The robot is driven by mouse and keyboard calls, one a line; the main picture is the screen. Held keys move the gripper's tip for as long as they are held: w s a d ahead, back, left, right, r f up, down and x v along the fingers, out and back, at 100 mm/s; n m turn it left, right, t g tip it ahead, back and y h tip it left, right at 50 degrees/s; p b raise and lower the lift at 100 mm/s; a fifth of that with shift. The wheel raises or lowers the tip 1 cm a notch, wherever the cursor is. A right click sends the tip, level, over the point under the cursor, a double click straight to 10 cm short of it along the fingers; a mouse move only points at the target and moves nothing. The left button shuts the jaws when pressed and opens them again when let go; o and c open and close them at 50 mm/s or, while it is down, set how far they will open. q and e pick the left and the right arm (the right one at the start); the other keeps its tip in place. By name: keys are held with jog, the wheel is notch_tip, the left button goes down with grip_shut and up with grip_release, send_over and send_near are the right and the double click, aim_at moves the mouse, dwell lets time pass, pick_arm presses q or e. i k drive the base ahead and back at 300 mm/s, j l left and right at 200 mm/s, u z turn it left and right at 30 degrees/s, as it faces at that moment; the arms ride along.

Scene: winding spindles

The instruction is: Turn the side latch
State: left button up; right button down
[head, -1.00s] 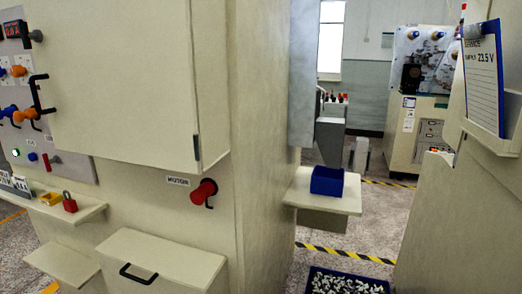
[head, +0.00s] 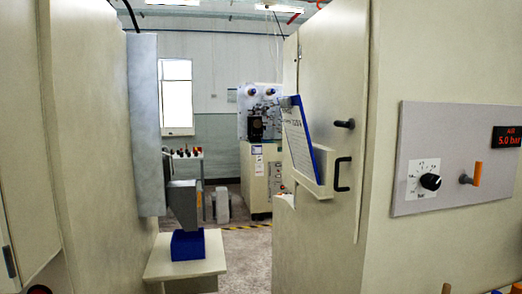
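No part is plainly marked as the side latch. On the beige cabinet (head: 395,75) at the right, a black knob (head: 345,123) sticks out of the narrow door, above a black pull handle (head: 342,174). Neither of my grippers is in view.
A clipboard (head: 302,140) in a holder juts from the cabinet. At the left, a beige machine carries a shelf (head: 185,262) with a blue bin (head: 187,244). An open aisle with grey floor (head: 247,250) runs between, toward another machine (head: 262,180).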

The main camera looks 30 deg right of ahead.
aim_at(350, 124)
jog(key=z, duration=1.55)
